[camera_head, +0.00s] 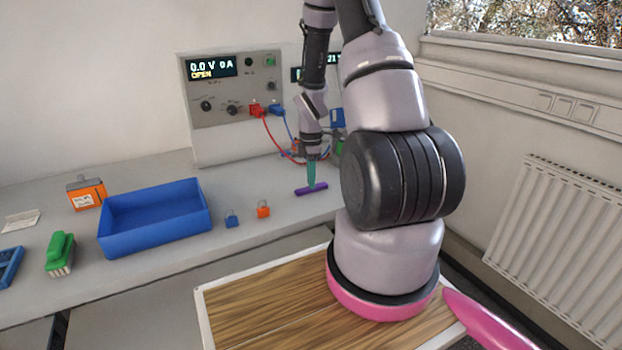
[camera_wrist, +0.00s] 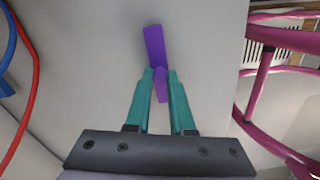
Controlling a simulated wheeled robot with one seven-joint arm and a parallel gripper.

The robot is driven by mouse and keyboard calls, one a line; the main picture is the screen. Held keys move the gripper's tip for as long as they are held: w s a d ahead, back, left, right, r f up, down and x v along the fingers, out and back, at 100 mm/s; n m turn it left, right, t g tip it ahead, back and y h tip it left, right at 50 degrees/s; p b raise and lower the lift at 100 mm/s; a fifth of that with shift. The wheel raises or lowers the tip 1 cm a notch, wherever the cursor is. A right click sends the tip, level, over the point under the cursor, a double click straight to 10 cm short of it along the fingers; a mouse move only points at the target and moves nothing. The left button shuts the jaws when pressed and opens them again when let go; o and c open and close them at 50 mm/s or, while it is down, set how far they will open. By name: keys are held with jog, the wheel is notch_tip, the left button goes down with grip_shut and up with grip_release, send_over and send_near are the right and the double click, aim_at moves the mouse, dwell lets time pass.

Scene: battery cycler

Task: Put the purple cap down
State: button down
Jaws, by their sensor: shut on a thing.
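The purple cap (camera_head: 311,188) is a slim purple bar over the grey bench, near its front edge. It also shows in the wrist view (camera_wrist: 155,45), reaching out past my fingertips. My gripper (camera_head: 311,175) points down with its teal fingers shut on the cap's middle. In the wrist view my gripper (camera_wrist: 160,75) has its two teal fingertips closed on either side of the cap. The cap looks at or just above the bench surface; I cannot tell whether it touches.
A power supply (camera_head: 231,90) reading 0.0 V with red and blue leads stands behind. On the bench (camera_head: 270,190) are a blue tray (camera_head: 155,226), a blue clip (camera_head: 231,219), an orange clip (camera_head: 263,209), a green brush (camera_head: 60,252) and an orange box (camera_head: 87,193).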

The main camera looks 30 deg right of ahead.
jog(key=c, duration=0.8)
grip_release()
jog(key=shift+f, duration=0.1)
notch_tip(320, 180, up, 12)
notch_tip(320, 180, up, 8)
jog(key=m+t, duration=0.1)
jog(key=m, duration=0.2)
send_over(306, 191)
jog(key=s+a+r+m+t, duration=0.2)
jog(key=s+a+r+m, duration=0.1)
jog(key=s+r+m, duration=0.2)
jog(key=s+a+r+m+t+y, duration=0.1)
jog(key=s+a+r+m+t, duration=0.1)
jog(key=s+a+r+m, duration=0.2)
jog(key=s+a+r+m+t+y, duration=0.1)
jog(key=s+a+r+m+t, duration=0.1)
jog(key=s+r+m, duration=0.5)
jog(key=shift+s+a+r+m, duration=0.1)
jog(key=shift+s+a+r, duration=0.25)
jog(key=shift+r, duration=0.3)
jog(key=shift+s+a+r+m, duration=0.1)
jog(key=shift+s+a+r, duration=0.15)
jog(key=shift+s+r, duration=0.35)
jog(key=shift+s+a+r+m, duration=0.1)
jog(key=shift+s+a+r, duration=0.2)
jog(key=shift+r, duration=0.4)
